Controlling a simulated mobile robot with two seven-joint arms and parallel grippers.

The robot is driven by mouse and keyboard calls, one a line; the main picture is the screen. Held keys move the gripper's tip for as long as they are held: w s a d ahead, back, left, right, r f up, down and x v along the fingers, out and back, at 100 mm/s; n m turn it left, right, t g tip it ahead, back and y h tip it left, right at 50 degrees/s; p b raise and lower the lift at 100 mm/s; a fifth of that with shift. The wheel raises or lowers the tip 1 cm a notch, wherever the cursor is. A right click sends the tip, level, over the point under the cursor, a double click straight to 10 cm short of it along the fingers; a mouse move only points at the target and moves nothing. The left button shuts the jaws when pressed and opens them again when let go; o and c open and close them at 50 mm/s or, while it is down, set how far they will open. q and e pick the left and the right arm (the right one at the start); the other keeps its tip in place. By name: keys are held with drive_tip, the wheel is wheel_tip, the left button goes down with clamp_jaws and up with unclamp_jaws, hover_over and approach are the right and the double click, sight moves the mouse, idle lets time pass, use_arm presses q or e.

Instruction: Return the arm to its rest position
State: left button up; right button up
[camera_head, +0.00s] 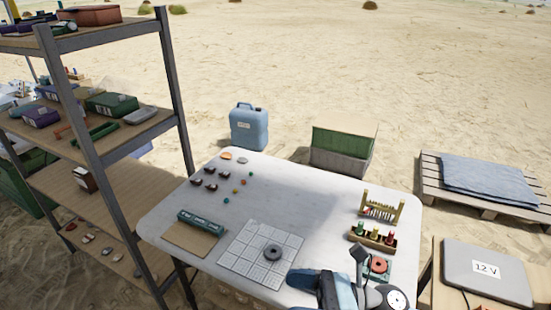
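One of my arms comes in at the bottom edge, right of centre, in the head view, with blue, dark and white links. I take it for my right arm. Its dark gripper end (359,262) is over the front right of the white table (310,205); the fingers are too unclear to tell whether they are open or shut, and I see nothing held. My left gripper is not in view.
Near the arm are a green block with a red ring (379,265), a peg tray (373,238) and a bead frame (381,208). A gridded white board (255,245) bears a dark ring (273,251). A shelf (110,140) stands left; a grey case (487,273) lies right.

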drive_tip(key=w+d+f+m+t+h, duration=0.1)
drive_tip(key=d+f+m+t+h, duration=0.3)
drive_tip(key=m, duration=0.7)
drive_tip(key=w+d+f+m+t+h, duration=0.1)
drive_tip(key=w+d+m+t+h, duration=0.15)
drive_tip(key=m+t, duration=0.6)
drive_tip(key=w+d+f+m+t+h, duration=0.1)
drive_tip(key=d+f+m+t+h, duration=0.25)
drive_tip(key=m, duration=0.85)
drive_tip(key=s+d+f+m+g+h, duration=0.2)
drive_tip(key=s+f+m+g+h, duration=0.15)
drive_tip(key=s+f+m, duration=0.4)
drive_tip(key=s+d+f+m+g+h, duration=0.3)
drive_tip(key=s+f+m+g, duration=0.1)
drive_tip(key=f+m, duration=0.5)
use_arm(q)
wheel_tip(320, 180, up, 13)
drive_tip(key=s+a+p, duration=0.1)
drive_tip(key=p, duration=1.5)
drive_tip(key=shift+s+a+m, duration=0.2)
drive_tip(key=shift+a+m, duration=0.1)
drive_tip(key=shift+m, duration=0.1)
use_arm(e)
wheel_tip(320, 180, up, 15)
drive_tip(key=t, duration=0.1)
drive_tip(key=shift+d, duration=0.35)
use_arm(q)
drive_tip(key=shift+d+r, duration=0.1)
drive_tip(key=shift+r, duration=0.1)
